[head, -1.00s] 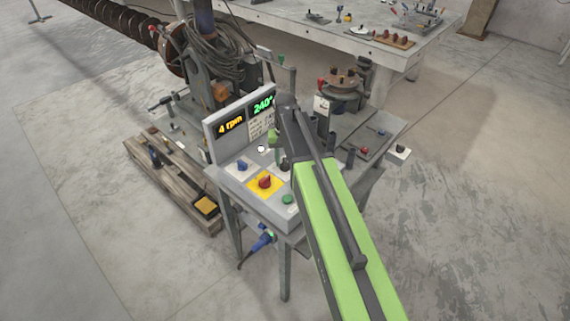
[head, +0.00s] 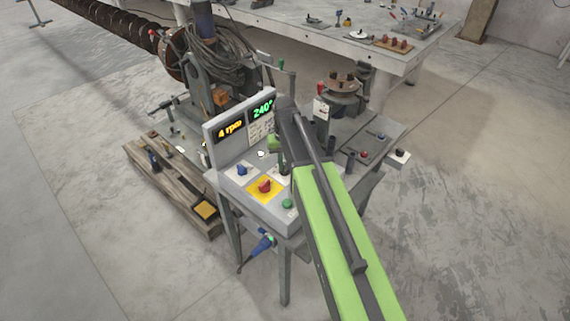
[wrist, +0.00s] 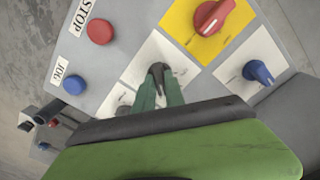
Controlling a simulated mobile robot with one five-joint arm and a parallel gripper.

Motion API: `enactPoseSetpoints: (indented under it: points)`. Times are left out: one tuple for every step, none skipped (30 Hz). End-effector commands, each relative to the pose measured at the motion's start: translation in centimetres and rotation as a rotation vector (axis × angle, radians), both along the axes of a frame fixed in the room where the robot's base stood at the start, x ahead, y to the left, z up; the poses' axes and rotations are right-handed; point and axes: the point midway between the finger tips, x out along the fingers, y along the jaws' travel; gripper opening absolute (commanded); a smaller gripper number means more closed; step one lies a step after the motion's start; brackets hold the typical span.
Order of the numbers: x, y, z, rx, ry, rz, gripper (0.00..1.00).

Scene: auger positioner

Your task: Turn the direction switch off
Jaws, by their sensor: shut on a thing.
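A black switch knob (wrist: 157,70) stands on a white plate of the grey control panel, in the wrist view. My gripper (wrist: 158,86) has its green fingers closed around this knob. Its plate's lettering is too small to read, so I cannot confirm from a label that it is the direction switch. In the head view my gripper (head: 275,144) is low over the right part of the panel, and my arm hides the black knob there. The panel's displays read 4 rpm (head: 230,129) and 240° (head: 262,109).
Close to my gripper are a red knob on a yellow plate (wrist: 210,16), a blue knob (wrist: 258,73), a red STOP button (wrist: 99,32) and a blue JOG button (wrist: 74,84). A green button (head: 287,203) is at the panel's front. The display housing rises behind.

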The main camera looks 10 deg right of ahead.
Motion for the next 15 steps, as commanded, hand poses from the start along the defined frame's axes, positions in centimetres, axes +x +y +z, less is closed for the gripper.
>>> enactPoseSetpoints:
  points:
    - [0.01,0.0,-0.01,0.0,0.0,0.031,0.0]
    - [0.01,0.0,-0.01,0.0,0.0,0.053,0.0]
    - [0.01,0.01,-0.01,0.0,0.0,0.085,0.0]
    - [0.01,0.01,-0.01,0.0,0.0,0.11,0.0]
    - [0.01,0.01,-0.01,0.0,0.0,0.136,0.0]
    - [0.01,0.02,-0.01,0.0,0.0,0.17,0.0]
    - [0.01,0.02,-0.01,0.0,0.0,0.197,0.0]
    - [0.01,0.02,-0.01,0.0,0.0,0.223,0.0]
    - [0.01,0.03,-0.01,0.0,0.0,0.258,0.0]
    - [0.01,0.03,-0.02,0.0,0.0,0.283,0.0]
    - [0.01,0.03,-0.02,0.0,0.0,0.308,0.0]
    - [0.01,0.03,-0.02,0.0,0.0,0.341,0.0]
    - [0.01,0.03,-0.02,0.0,0.0,0.364,0.0]
    - [0.01,0.04,-0.02,0.0,0.0,0.388,0.0]
    - [0.01,0.04,-0.02,0.0,0.0,0.418,0.0]
